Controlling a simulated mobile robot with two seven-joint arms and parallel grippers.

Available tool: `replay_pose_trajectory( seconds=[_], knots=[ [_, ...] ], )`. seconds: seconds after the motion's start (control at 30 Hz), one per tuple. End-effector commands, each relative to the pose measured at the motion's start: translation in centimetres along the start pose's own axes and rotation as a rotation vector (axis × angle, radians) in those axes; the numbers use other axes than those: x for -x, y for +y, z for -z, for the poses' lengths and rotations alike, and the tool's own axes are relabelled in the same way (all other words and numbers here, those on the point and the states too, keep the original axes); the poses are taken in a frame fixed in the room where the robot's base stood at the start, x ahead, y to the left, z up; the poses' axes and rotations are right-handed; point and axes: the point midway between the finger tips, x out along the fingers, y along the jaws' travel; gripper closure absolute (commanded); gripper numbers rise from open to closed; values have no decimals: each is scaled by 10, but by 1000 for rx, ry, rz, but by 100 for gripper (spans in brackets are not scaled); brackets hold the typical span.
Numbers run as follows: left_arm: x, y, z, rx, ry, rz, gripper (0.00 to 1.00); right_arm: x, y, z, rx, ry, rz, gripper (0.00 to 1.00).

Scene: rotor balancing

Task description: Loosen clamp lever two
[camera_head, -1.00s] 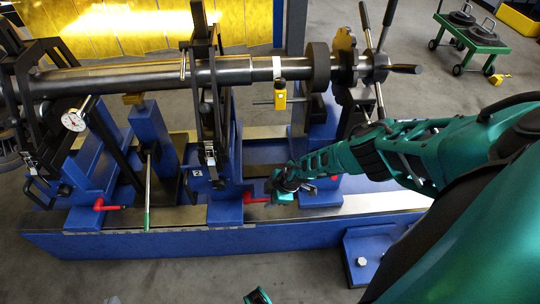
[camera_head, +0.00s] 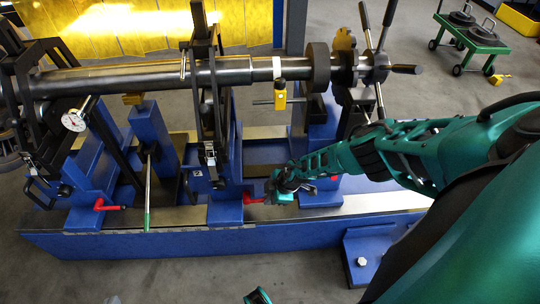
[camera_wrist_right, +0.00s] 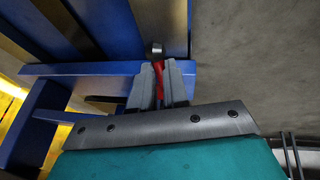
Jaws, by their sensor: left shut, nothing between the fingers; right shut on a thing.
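Clamp lever two (camera_head: 254,200) is a red handle low on the blue pedestal with the "2" label (camera_head: 195,173). My right gripper (camera_head: 272,194) is at its outer end.
Another red lever (camera_head: 103,206) is on the left pedestal, with a green-tipped rod (camera_head: 147,195) beside it. The long shaft (camera_head: 140,78) lies across the supports above. The blue bed (camera_head: 150,244) runs along the front, with clear floor (camera_head: 190,280) before it.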

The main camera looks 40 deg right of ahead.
Motion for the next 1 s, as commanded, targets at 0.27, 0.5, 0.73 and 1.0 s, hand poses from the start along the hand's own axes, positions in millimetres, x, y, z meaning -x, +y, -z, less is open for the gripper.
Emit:
replay_pose_trajectory(
  seconds=[0.27, 0.5, 0.73, 1.0],
  knots=[
    [6, 0, 8, 0, 0, 0, 100, 1, 0, 2, 7, -31, 4, 100],
    [16, 1, 24, 0, 2, 1, 100, 6, 0, 7, 23, -105, 11, 100],
    [20, 0, 31, 0, 2, 2, 100, 10, 0, 13, 44, -200, 23, 100],
    [21, 0, 31, -1, 1, 2, 100, 15, 2, 23, 69, -330, 37, 100]
  ],
)
